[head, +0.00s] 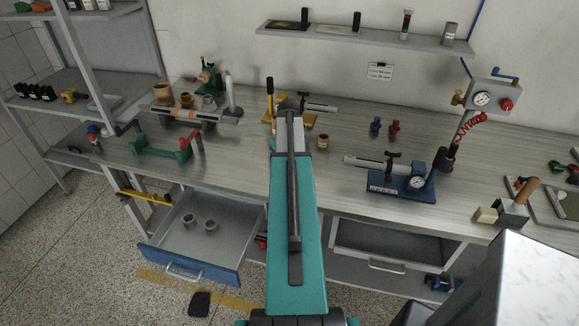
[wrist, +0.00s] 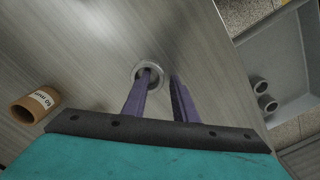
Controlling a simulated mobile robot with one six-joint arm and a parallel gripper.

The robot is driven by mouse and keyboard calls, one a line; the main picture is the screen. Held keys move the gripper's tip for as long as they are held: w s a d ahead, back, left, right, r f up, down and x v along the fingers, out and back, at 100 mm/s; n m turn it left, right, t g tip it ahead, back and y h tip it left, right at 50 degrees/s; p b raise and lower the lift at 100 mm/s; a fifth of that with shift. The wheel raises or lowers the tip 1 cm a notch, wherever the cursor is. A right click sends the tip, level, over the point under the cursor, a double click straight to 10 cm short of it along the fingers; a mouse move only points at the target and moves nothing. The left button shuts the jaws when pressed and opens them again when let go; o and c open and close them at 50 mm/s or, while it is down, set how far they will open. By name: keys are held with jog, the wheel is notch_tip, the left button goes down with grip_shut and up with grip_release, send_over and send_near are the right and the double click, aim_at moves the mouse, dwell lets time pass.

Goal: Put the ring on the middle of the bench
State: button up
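A grey metal ring (wrist: 136,76) sits on the bench top in the wrist view. My gripper (wrist: 162,73) has two purple fingers, spread apart. The left fingertip overlaps the ring's opening, and the right fingertip is just to the right of the ring, with a small gap. I cannot tell how far the left finger reaches into the ring. A brown ring labelled in mm (wrist: 36,104) lies to the left, and it stands right of my arm in the head view (head: 323,141). In the head view my arm hides the grey ring and the fingers.
The bench (head: 240,170) carries a blue-based gauge fixture (head: 402,184) on the right and a green stand (head: 160,146) on the left. An open drawer (head: 190,246) holds two grey rings. A yellow-based device (head: 272,116) stands behind my arm. Bare bench lies on both sides.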

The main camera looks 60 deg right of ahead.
jog(key=shift+r, duration=0.15)
notch_tip(320, 180, up, 12)
jog(key=b, duration=0.3)
jog(key=shift+b, duration=0.35)
dwell(0.8)
jog(key=shift+r, duration=0.1)
